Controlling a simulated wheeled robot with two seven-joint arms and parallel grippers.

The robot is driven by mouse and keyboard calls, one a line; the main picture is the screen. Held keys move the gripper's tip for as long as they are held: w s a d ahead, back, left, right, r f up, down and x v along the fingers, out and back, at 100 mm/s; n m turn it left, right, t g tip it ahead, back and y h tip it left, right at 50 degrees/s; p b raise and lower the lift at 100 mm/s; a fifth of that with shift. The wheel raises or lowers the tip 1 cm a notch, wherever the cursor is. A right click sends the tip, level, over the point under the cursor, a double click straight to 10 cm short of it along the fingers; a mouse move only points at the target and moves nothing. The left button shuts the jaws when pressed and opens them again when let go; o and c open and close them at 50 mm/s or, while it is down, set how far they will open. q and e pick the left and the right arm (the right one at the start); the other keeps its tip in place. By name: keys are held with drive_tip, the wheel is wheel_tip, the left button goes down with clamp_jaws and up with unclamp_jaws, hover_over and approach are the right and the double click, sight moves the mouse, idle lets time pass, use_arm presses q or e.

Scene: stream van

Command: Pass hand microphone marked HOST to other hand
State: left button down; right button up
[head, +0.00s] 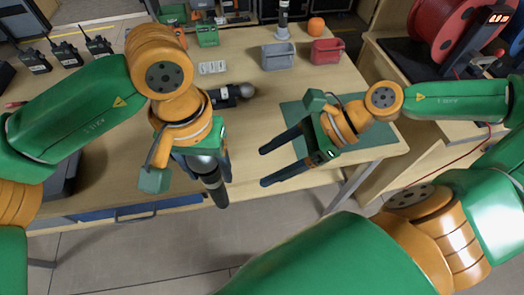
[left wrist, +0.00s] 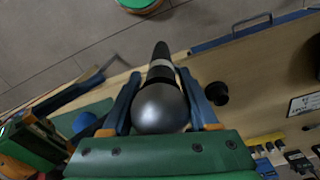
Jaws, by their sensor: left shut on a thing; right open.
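A hand microphone with a dark handle and grey ball head (head: 212,188) is held in my left gripper (head: 203,166). The handle points down and toward the viewer, in front of the table edge. The left wrist view shows the microphone's ball head (left wrist: 160,107) between both fingers, its dark handle reaching away with a pale band. No HOST marking is readable. My right gripper (head: 266,165) is open and empty, to the right of the microphone and apart from it, its fingers pointing left toward it. Part of the right arm shows in the left wrist view.
Another microphone (head: 234,94) lies on the wooden table (head: 254,121). Behind are a grey bin (head: 278,56), a red bin (head: 327,51), an orange ball-like thing (head: 316,26) and a standing microphone (head: 283,14). A green mat (head: 372,146) lies under the right arm. Radios (head: 66,53) stand back left.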

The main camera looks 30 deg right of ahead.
sight(212, 188)
drive_tip(key=a+f+n, duration=0.1)
drive_tip(key=a, duration=0.3)
drive_tip(key=w+a+f, duration=0.1)
drive_tip(key=a, duration=0.3)
drive_tip(key=w+a+f+n+y, duration=0.1)
drive_tip(key=a, duration=0.3)
drive_tip(key=shift+w+f+n, duration=0.2)
drive_tip(key=shift+f+n, duration=0.1)
drive_tip(key=shift+f, duration=0.1)
